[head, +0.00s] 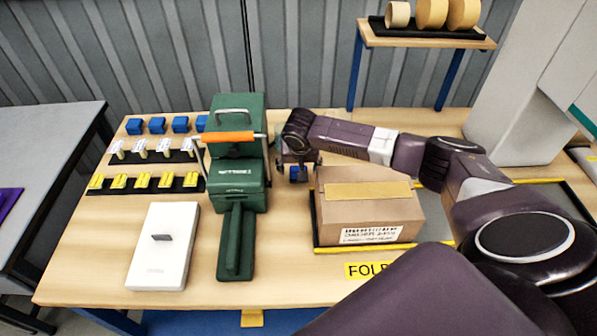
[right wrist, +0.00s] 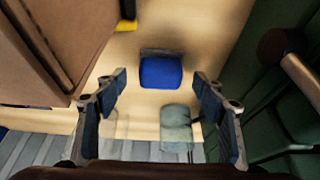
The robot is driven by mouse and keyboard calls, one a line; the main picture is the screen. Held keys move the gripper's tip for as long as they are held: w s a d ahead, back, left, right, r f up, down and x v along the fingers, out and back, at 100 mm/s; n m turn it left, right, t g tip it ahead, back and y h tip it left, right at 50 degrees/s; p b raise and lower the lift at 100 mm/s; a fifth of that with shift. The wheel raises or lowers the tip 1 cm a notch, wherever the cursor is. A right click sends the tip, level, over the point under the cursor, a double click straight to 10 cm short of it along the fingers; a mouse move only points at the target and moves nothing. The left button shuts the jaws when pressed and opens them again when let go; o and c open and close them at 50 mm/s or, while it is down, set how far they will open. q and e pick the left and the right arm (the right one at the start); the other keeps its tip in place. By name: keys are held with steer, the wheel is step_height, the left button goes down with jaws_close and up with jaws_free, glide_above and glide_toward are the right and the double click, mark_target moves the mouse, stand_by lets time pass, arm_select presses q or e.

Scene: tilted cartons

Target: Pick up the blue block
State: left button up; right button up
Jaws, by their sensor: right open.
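A blue block (right wrist: 161,73) stands on the wooden table in the right wrist view, in front of a dark piece. In the head view a bit of the blue block (head: 295,173) shows under my right gripper (head: 298,170), between the green machine and the carton. My right gripper (right wrist: 159,88) is open, with its fingers apart on either side of the block in the picture. I see no finger touching it. The gap in height between fingers and block is hard to judge. My left gripper is not in view.
A brown carton (head: 368,206) stands right of the gripper on a yellow-edged tray. The green machine (head: 238,180) with an orange handle stands close on its left. Several other blue blocks (head: 157,125) sit at the back left. A white box (head: 162,247) lies at the front.

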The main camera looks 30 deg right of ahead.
steer(key=shift+x, duration=0.9)
steer(key=c, duration=1.3)
steer(key=shift+r, duration=0.1)
step_height(320, 180, up, 20)
steer(key=b, duration=0.2)
steer(key=shift+b, duration=0.3)
